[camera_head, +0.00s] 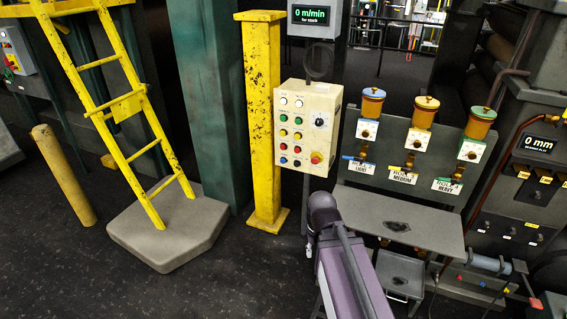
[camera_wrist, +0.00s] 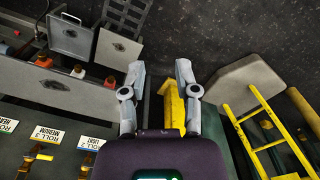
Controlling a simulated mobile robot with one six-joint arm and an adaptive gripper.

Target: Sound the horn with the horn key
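The cream control panel (camera_head: 305,103) hangs on a post beside the yellow column. It carries two columns of small round keys in white, green, yellow, red, blue and dark colours. A black dial (camera_head: 320,122) and a red mushroom button (camera_head: 316,157) are on its right side. The key labels are too small to read, so I cannot tell which is the horn key. In the wrist view my gripper (camera_wrist: 160,66) is open and empty, its two fingers apart above the floor. The panel does not show clearly there. In the head view my fingers cannot be made out.
The yellow column (camera_head: 262,120) stands left of the panel. Right of it is a grey stand (camera_head: 375,160) with three coloured cups, LIGHT, MEDIUM and HEAVY signs and a shelf (camera_head: 400,222). A yellow ladder (camera_head: 122,107) stands on a grey base at left. Dark floor lies between.

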